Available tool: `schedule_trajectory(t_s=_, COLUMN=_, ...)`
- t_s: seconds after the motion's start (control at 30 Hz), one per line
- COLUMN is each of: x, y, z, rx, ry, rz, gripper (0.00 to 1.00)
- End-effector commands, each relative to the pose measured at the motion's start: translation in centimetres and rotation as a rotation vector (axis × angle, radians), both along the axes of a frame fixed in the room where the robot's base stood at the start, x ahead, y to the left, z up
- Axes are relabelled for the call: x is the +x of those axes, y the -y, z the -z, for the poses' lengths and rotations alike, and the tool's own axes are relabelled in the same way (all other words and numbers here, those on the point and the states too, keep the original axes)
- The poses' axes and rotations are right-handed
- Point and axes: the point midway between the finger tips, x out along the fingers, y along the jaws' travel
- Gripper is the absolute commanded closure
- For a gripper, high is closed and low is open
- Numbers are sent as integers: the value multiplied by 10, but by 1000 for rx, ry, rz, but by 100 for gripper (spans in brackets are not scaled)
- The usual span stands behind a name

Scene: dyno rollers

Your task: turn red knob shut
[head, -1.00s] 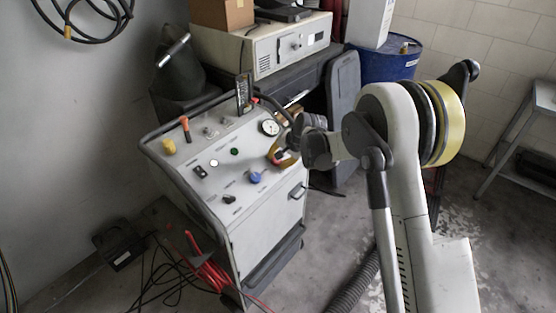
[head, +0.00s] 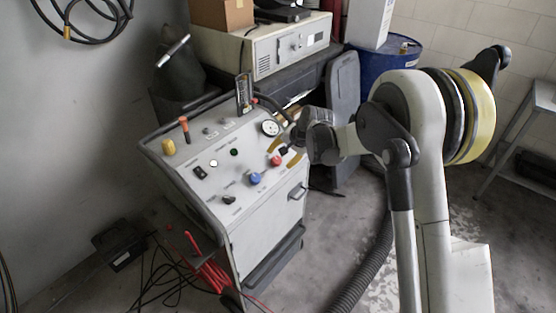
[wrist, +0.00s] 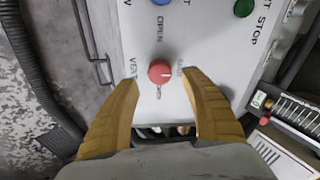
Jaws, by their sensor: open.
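The red knob (head: 276,160) sits on the white sloped panel of the wheeled machine (head: 262,215), just right of the blue knob (head: 255,179). In the wrist view the red knob (wrist: 160,71) is round, with a pale pointer mark on its face and partly readable lettering around it. My gripper (wrist: 160,85) is open, its two yellow-brown fingers one on each side of the knob, apart from it in the picture. In the head view my gripper (head: 284,153) is beside the knob and partly hidden by my wrist.
A green button (head: 234,152), a pressure gauge (head: 271,128) and an orange-handled lever (head: 184,128) stand on the same panel. Red cables (head: 205,275) lie on the floor at left.

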Motion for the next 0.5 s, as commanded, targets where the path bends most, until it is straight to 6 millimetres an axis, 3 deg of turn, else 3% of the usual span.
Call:
schedule_trajectory(t_s=0.3, x=-27, y=24, z=-56, rx=-1, ry=0, rz=0, gripper=45)
schedule_trajectory(t_s=0.5, x=-33, y=30, z=-70, rx=-1, ry=0, rz=-1, gripper=45)
